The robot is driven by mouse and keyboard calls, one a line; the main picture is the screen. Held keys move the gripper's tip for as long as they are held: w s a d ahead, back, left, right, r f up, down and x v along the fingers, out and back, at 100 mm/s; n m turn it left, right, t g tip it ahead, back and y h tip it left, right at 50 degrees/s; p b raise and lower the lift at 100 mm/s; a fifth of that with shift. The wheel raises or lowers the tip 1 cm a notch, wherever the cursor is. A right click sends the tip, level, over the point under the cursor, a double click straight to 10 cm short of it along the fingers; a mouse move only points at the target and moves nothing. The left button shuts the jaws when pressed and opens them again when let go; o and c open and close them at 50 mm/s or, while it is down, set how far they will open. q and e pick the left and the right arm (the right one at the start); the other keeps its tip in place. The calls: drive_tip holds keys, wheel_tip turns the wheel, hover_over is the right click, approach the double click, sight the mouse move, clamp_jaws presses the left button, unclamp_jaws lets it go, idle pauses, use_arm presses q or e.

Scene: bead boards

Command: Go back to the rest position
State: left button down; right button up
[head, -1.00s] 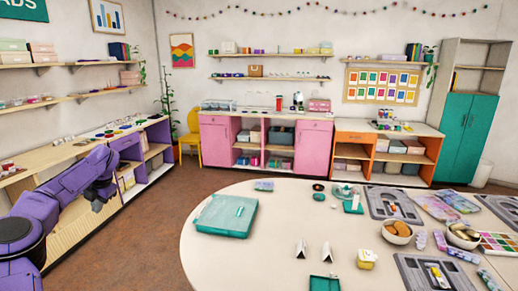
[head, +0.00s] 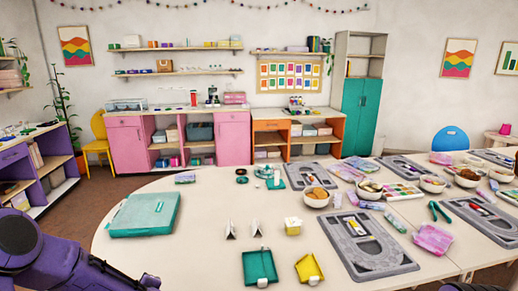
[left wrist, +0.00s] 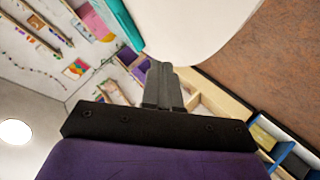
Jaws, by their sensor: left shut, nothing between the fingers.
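My left gripper (left wrist: 163,85) is in the left wrist view, with its two dark fingers closed together and nothing between them. It hangs in free air, and the edge of the white table (left wrist: 195,30) shows beyond it. My right gripper is not in view; only a small dark part shows at the bottom right edge of the head view.
The round white table (head: 190,255) holds a teal case (head: 145,214), a teal tray (head: 259,267), a yellow tray (head: 309,269), grey bead boards (head: 365,262) and several bowls. Brown floor lies left of the table. Purple shelves (head: 45,165) stand further left.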

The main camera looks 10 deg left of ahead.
use_arm(q)
drive_tip(key=s+d+f+m+g+h+b, duration=0.1)
drive_tip(key=s+d+f+m+h+b, duration=0.15)
drive_tip(key=s+d+f, duration=0.45)
drive_tip(key=s+d+f+m+h+b, duration=0.1)
drive_tip(key=s+d+f+m+b, duration=0.1)
drive_tip(key=s+f+m, duration=0.45)
drive_tip(key=s+d+f+m+g+b, duration=0.1)
drive_tip(key=s+d+f+g+b, duration=0.1)
drive_tip(key=s+f, duration=0.5)
drive_tip(key=s+d+f+m+g+h+b, duration=0.1)
drive_tip(key=s+f+g+b, duration=0.1)
drive_tip(key=s+f+b, duration=0.2)
drive_tip(key=s+f, duration=0.3)
drive_tip(key=s, duration=0.4)
drive_tip(key=shift+s+d+f+m, duration=0.15)
drive_tip(key=shift+s+d+m, duration=0.1)
drive_tip(key=shift+d+m, duration=0.1)
drive_tip(key=shift+h, duration=0.25)
drive_tip(key=shift+w, duration=0.1)
